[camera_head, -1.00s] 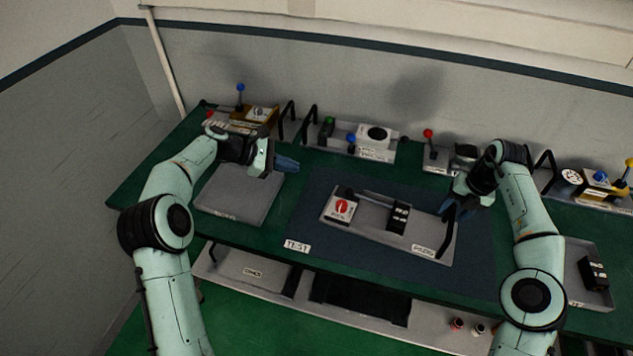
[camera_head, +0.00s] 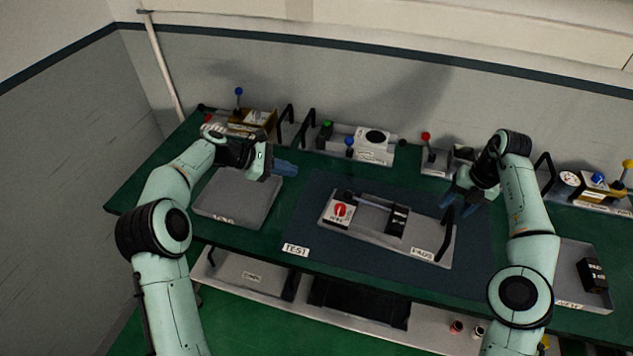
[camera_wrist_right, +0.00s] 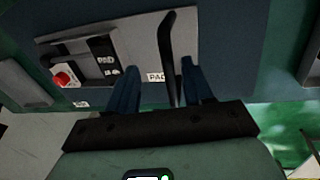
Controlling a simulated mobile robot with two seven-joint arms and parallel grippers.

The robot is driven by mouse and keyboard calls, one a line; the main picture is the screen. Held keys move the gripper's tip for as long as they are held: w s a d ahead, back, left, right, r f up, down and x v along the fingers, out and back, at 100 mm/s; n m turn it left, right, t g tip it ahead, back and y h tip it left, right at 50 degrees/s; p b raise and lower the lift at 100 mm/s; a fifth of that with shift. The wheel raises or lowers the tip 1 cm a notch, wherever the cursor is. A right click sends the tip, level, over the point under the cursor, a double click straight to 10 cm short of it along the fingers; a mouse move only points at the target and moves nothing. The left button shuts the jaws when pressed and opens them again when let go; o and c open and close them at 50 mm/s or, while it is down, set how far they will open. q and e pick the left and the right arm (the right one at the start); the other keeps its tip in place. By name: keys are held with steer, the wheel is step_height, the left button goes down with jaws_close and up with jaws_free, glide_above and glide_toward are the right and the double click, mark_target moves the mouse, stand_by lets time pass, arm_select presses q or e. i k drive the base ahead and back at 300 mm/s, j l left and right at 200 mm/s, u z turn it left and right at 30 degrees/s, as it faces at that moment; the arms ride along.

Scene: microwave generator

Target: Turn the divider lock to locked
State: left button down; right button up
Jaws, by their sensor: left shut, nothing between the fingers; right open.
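The divider lock appears to be the red knob (camera_head: 340,210) on a white plate at the left end of a grey unit (camera_head: 375,235) on the dark mat. The red knob also shows at the left of the right wrist view (camera_wrist_right: 64,79); its exact setting is too small to read. My right gripper (camera_head: 459,208) is open, above the unit's right end near its black upright handle (camera_head: 447,240). In the right wrist view the handle (camera_wrist_right: 169,55) appears between the fingers, apart from both. My left gripper (camera_head: 296,170) is shut and empty, up and left of the knob.
A grey pad (camera_head: 240,200) lies left of the mat (camera_head: 300,225). Black handles, coloured-ball levers and a white dial unit (camera_head: 374,145) line the back edge. A grey tray with a black block (camera_head: 592,275) is at the right. The mat around the unit looks clear.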

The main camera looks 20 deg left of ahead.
mark_target(339, 211)
steer(key=k, duration=1)
